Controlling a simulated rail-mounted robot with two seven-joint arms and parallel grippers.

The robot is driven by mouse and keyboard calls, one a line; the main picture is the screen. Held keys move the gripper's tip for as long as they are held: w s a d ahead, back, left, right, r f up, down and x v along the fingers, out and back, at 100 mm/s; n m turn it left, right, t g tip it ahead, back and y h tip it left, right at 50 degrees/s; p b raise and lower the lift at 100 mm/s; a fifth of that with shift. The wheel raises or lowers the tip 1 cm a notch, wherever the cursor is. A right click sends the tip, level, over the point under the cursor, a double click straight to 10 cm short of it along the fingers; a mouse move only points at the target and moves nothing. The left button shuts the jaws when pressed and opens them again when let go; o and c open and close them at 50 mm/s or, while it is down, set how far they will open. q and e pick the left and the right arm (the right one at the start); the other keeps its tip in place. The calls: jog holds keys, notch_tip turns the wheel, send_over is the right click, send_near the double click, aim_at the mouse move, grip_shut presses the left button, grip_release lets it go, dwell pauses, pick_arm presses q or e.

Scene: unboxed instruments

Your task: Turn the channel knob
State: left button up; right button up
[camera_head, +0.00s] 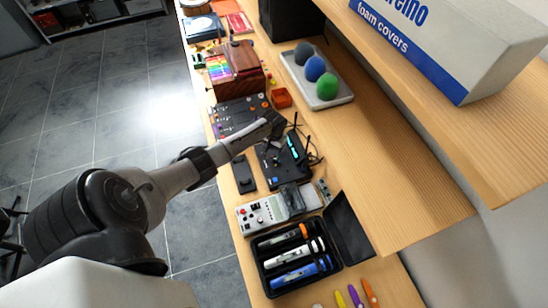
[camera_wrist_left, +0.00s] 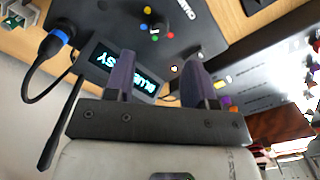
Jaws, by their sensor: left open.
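A black wireless box (camera_head: 272,172) with a lit cyan display and antennas stands on the table, below my left gripper (camera_head: 274,122) in the head view. In the left wrist view the display (camera_wrist_left: 117,69) shows cyan letters, partly hidden by a finger. A black panel (camera_wrist_left: 187,22) beyond it has small coloured dots around a dark centre; I cannot tell whether that is the channel knob. My left gripper (camera_wrist_left: 161,82) is open, its two dark fingers apart with nothing held between them. My right gripper is not in view.
A black mixer panel (camera_head: 238,112) lies behind the box, with a wooden box (camera_head: 236,68) beyond it. A grey tray (camera_head: 318,85) holds coloured foam balls. A microphone case (camera_head: 262,285) stands in front. A cable plug (camera_wrist_left: 50,45) and antenna (camera_wrist_left: 62,125) are close to the fingers.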

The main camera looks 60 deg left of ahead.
aim_at(274, 159)
pick_arm(q)
notch_tip(274, 159, down, 8)
jog(key=shift+r+b, duration=0.1)
jog(key=shift+b, duration=0.7)
jog(key=c, duration=0.9)
